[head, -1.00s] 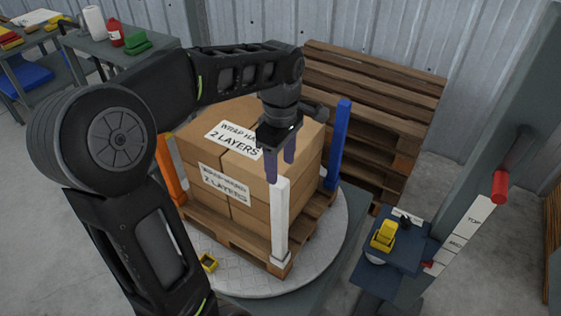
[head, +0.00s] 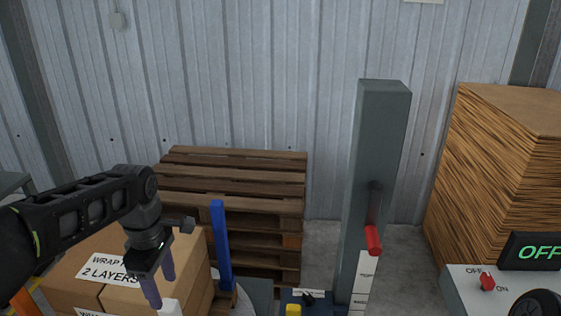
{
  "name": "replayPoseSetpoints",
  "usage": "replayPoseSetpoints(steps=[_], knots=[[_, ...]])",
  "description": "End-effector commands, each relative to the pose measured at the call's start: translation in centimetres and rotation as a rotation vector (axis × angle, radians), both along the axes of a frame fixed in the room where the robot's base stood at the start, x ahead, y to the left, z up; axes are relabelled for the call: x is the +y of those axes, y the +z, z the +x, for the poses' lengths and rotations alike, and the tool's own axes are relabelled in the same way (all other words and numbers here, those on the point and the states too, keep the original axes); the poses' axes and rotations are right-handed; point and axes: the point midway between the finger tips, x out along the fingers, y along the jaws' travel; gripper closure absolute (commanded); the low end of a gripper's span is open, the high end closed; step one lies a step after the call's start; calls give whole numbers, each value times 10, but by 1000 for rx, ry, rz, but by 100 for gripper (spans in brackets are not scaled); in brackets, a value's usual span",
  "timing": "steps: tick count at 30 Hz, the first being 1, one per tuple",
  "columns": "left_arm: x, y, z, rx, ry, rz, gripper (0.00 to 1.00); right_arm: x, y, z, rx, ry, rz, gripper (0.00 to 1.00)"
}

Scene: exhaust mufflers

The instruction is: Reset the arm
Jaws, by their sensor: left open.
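My left arm comes in from the left. Its left gripper (head: 160,282) points down over the right part of the boxes, with its two purple fingers apart and nothing seen between them. The cardboard boxes (head: 60,272), labelled "WRAP" and "2 LAYERS", are stacked at the lower left. The top of a white corner post (head: 168,306) shows just below the fingers; I cannot tell whether they touch. A blue post (head: 221,245) stands to the right of the gripper. My right gripper is not seen; a dark rounded part shows at the lower right corner.
A grey column (head: 382,150) with a red handle (head: 373,240) stands right of centre. Stacked wooden pallets (head: 240,172) stand against the metal wall. At the right are a tall brown stack (head: 490,180) and a control box (head: 462,285) with a red switch and an "OFF" display.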

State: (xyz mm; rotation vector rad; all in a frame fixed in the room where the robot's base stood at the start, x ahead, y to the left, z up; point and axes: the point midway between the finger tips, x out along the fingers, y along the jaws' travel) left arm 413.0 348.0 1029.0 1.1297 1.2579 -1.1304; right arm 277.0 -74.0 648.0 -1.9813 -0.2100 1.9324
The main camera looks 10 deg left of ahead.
Motion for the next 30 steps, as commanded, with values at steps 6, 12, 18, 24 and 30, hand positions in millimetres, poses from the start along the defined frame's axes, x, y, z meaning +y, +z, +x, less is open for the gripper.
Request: replayPoseSetpoints(steps=[6,12,18,24,30], knots=[[0,0,22,-92,-165,7,44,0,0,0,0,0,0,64],[-39,-39,90,-369,-631,41,44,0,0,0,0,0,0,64],[-134,-171,108,-535,-1136,72,44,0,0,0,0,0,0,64],[-209,-292,29,-528,-1415,40,44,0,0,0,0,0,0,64],[-254,-358,-79,-405,-1483,-126,44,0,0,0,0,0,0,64]])
